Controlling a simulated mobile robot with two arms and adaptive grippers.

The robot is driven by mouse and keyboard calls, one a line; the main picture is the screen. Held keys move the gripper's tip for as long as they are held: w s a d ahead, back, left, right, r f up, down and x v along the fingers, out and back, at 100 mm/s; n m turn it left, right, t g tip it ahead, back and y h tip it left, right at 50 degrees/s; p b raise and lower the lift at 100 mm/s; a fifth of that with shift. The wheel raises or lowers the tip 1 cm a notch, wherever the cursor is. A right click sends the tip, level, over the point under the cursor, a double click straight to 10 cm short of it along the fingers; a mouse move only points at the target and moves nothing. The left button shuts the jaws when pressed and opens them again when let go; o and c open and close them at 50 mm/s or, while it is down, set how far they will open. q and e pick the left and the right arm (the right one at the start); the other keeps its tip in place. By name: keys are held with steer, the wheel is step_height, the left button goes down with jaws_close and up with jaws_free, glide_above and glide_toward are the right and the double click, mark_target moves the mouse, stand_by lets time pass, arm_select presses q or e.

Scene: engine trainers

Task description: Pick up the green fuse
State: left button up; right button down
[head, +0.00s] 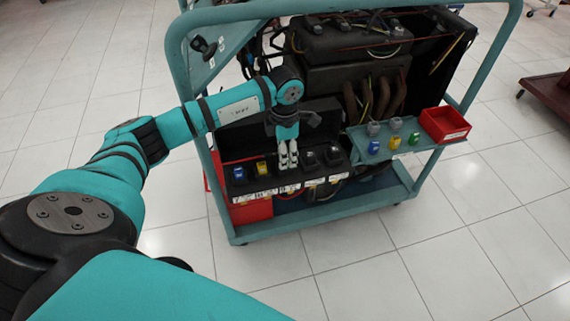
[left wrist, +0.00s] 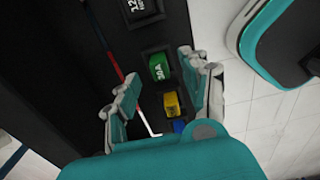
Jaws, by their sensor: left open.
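A green fuse (left wrist: 159,67) marked 30A sits in a slot of the black fuse box (head: 284,185) on the cart. In the head view this fuse is hidden behind my left gripper (head: 288,160). My left gripper is open and empty, pointing down over the row between the yellow fuse (head: 261,168) and a black fuse (head: 310,158). In the left wrist view the fingers (left wrist: 165,84) are spread to either side of the green fuse and the yellow fuse (left wrist: 171,104). Another green fuse (head: 413,138) stands on the side shelf. My right gripper is out of view.
A blue fuse (head: 238,172) and another black fuse (head: 333,156) are in the row. The side shelf (head: 428,144) holds a blue fuse (head: 374,147), a yellow fuse (head: 394,142) and a red bin (head: 444,124). An engine (head: 355,75) and the teal frame (head: 178,50) stand behind and around.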

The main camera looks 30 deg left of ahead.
arm_select(q)
step_height(320, 180, down, 2)
steer(key=shift+f, duration=0.1)
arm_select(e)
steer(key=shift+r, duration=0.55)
arm_select(q)
steer(key=c, duration=0.9)
steer(key=shift+r, duration=0.2)
